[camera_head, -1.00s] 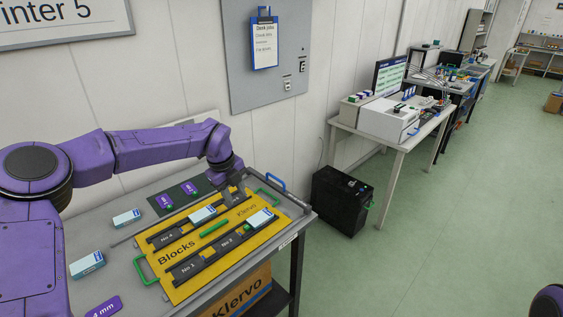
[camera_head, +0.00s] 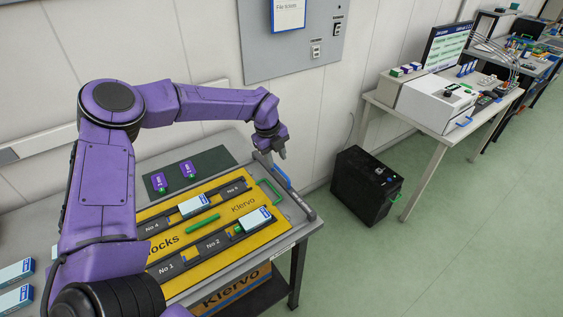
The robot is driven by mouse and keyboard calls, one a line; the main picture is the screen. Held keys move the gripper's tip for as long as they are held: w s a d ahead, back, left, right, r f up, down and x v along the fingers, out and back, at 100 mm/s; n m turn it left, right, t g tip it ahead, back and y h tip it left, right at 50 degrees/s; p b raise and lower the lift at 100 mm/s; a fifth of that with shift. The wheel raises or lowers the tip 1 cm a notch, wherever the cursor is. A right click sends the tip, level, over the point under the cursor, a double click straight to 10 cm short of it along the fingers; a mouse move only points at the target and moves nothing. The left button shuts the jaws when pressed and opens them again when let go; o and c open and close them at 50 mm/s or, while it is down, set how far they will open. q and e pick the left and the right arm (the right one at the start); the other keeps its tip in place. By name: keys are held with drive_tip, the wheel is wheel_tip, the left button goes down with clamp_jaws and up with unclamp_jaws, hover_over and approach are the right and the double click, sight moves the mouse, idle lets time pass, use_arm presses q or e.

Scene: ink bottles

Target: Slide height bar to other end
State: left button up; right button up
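A grey bar (camera_head: 299,200) with a blue handle (camera_head: 282,176) lies across the right end of the grey table; it looks like the height bar. My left gripper (camera_head: 278,151) is just above the bar's far part, behind the blue handle, pointing down. It is small and dark there, so I cannot tell whether its fingers are open or touch anything. A yellow Klervo board (camera_head: 226,216) lies left of the bar, with dark numbered tracks and white-blue boxes, one (camera_head: 194,205) in the far track and one (camera_head: 254,219) in the near track. My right gripper is out of view.
Two white-blue boxes (camera_head: 15,271) lie at the table's left. A dark mat (camera_head: 204,165) with purple tags is behind the board. A black case (camera_head: 366,186) stands on the floor right of the table, before a side table with a white machine (camera_head: 434,101). The wall is close behind.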

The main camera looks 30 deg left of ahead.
sight(280, 171)
use_arm(q)
drive_tip(key=x, duration=0.3)
drive_tip(key=w+p+x, duration=0.1)
drive_tip(key=x, duration=0.2)
drive_tip(key=shift+a, duration=0.1)
drive_tip(key=shift+s+r, duration=0.2)
drive_tip(key=shift+s, duration=0.1)
drive_tip(key=shift+f, duration=0.1)
clamp_jaws()
